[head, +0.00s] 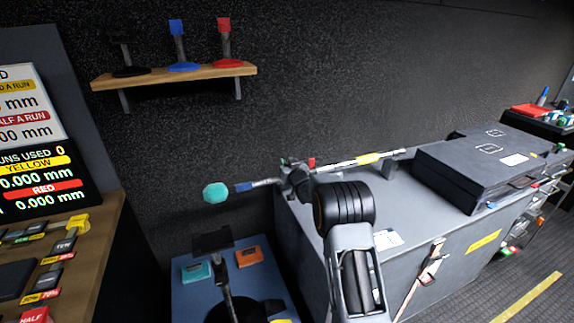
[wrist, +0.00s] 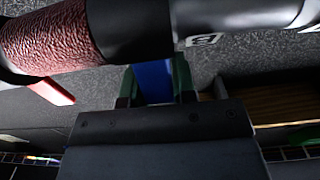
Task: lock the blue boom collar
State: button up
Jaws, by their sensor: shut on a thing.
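A boom pole (head: 340,164) lies roughly level above the grey case. A teal foam ball (head: 216,192) is at its left end, with a blue piece (head: 243,187) beside it. A red piece (head: 311,162) and a yellow piece (head: 368,158) are further along. My gripper (wrist: 156,85) shows green-edged fingers shut on a blue lever (wrist: 153,82), just below the pole's black collar section (wrist: 131,30). The lever's top meets the black section. In the head view my arm and wrist hide much of the grip.
Grey case (head: 310,235) stands below the pole, with a dark flat case (head: 470,175) on its right. A wooden shelf (head: 175,75) with blue and red stands is on the wall. A screen and button desk (head: 85,250) are at left.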

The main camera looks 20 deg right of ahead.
jog(key=shift+w+r+g+p, duration=0.35)
jog(key=shift+g+p, duration=0.35)
jog(key=shift+p, duration=0.55)
jog(key=shift+w+f+g+p, duration=0.25)
jog(key=shift+g+p, duration=0.15)
jog(key=shift+p, duration=0.35)
jog(key=shift+f, duration=0.2)
jog(key=o, duration=0.9)
jog(key=b+v, duration=0.2)
jog(key=v, duration=1.1)
jog(key=shift+s+a+r, duration=0.15)
jog(key=shift+s+r, duration=0.05)
jog(key=shift+s, duration=0.15)
